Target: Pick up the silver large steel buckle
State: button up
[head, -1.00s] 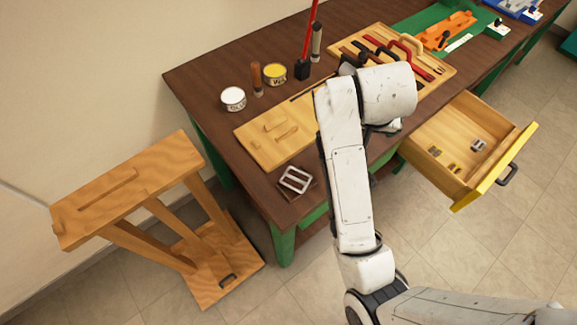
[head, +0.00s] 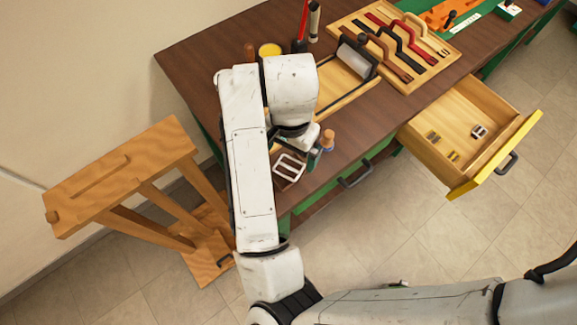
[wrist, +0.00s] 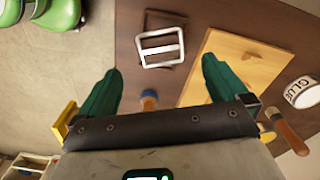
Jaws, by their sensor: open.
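The silver large steel buckle (head: 289,167) lies flat near the front left corner of the dark workbench, on a small brown patch. In the wrist view the buckle (wrist: 161,46) is a square frame with a middle bar, just beyond my fingertips and roughly centred between them. My gripper (wrist: 162,66) is open, its two green fingers spread and nothing between them. In the head view my gripper (head: 314,158) is partly hidden by my arm, just right of the buckle.
A wooden board (wrist: 235,65) and a glue tin (wrist: 300,92) lie to the right in the wrist view. The open drawer (head: 470,125) holds smaller buckles. A wooden stand (head: 120,175) is left of the bench.

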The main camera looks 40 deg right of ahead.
aim_at(289, 167)
jog(key=shift+a+f, duration=0.15)
jog(key=shift+f, duration=2.9)
jog(key=shift+c, duration=0.3)
jog(key=c, duration=0.9)
